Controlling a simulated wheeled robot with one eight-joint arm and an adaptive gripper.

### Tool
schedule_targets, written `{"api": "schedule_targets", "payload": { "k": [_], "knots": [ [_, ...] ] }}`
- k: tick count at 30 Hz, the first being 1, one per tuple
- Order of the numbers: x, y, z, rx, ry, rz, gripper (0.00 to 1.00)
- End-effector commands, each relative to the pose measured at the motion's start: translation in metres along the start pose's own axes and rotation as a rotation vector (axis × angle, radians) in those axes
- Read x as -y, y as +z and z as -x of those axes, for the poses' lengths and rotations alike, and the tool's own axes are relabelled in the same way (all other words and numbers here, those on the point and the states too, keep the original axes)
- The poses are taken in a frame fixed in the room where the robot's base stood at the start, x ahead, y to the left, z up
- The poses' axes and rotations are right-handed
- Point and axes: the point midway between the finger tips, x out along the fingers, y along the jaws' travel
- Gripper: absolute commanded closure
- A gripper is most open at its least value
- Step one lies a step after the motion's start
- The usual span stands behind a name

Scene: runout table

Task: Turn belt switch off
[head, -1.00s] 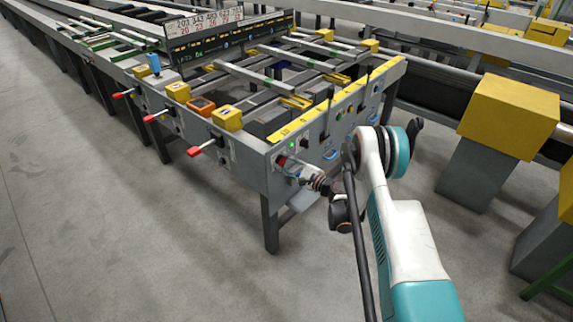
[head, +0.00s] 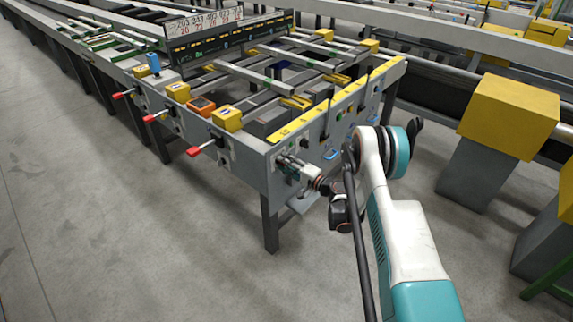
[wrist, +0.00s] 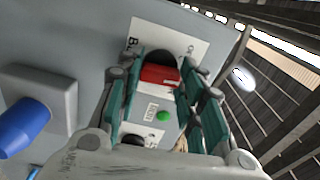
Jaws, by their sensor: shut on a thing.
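The belt switch (wrist: 158,77) shows in the wrist view as a red handle in front of a black round disc. A white label (wrist: 140,38) with dark lettering lies behind it on the grey panel. My gripper (wrist: 163,72) has its teal-padded fingers on both sides of the red handle and is shut on it. In the head view my gripper (head: 291,166) reaches the near corner of the runout table's end panel (head: 324,125), and its fingers hide the switch there.
A green button (wrist: 163,116) sits close to the fingers. A blue knob (wrist: 25,128) on a grey box is at the left of the wrist view. Red-handled levers (head: 200,150) stick out from the table's long side. Open floor (head: 130,240) lies in front.

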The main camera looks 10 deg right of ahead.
Motion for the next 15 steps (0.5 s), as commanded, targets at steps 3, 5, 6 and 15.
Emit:
{"api": "schedule_targets", "payload": {
  "k": [3, 5, 6, 15],
  "knots": [
    [-0.0012, 0.0013, 0.0005, 0.002, 0.001, 0.111, 0.89],
    [-0.0012, 0.0013, 0.0005, 0.003, 0.001, 0.169, 0.89],
    [-0.0013, 0.0014, 0.0005, 0.003, 0.001, 0.206, 0.89],
    [-0.0016, 0.0016, 0.0007, 0.003, 0.001, 0.467, 0.89]
  ]
}}
